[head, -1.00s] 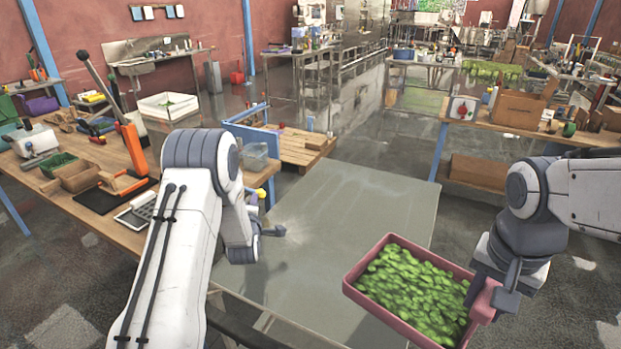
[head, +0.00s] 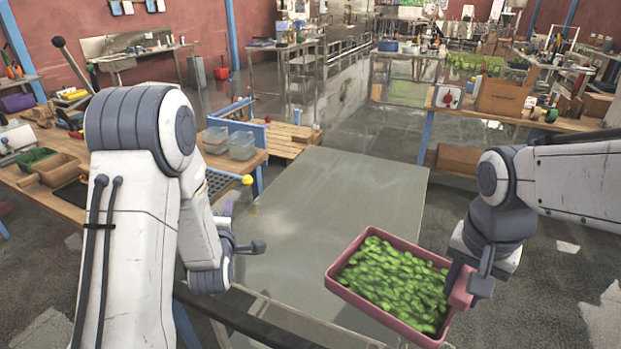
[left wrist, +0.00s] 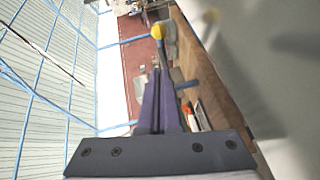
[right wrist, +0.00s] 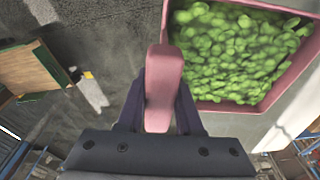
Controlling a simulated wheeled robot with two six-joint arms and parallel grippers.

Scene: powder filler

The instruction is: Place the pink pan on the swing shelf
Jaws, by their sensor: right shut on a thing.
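The pink pan (head: 388,325), filled with green leaves (head: 400,285), is held roughly level above the right front part of a flat grey top (head: 330,195). My right gripper (head: 462,288) is shut on its pink handle (right wrist: 163,85), with a finger on each side in the right wrist view. My left gripper (head: 228,207) is empty; its purple fingers (left wrist: 157,85) lie close together in the left wrist view. I cannot tell for certain which surface is the swing shelf.
Two clear bins (head: 242,145) stand beyond the lattice. A wooden bench with tools and boxes (head: 45,175) is at the left. Another bench with a cardboard box (head: 503,97) stands at the back right. Most of the grey top is bare.

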